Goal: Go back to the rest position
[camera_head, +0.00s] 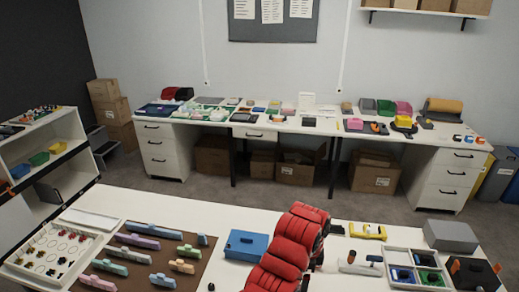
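Neither of my grippers shows clearly in the head view. A large red padded object with dark edges (286,248) stands out at the bottom middle, over the near table. I cannot tell what it is. Small dark shapes at the bottom edge beside it are too cut off to identify.
The near white table (240,217) holds a brown board with pastel blocks (150,255), a white peg tray (52,250), a blue box (246,245), a compartment tray (413,262) and a grey box (450,236). A cluttered long desk (265,129) stands behind. A shelf (45,150) is left.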

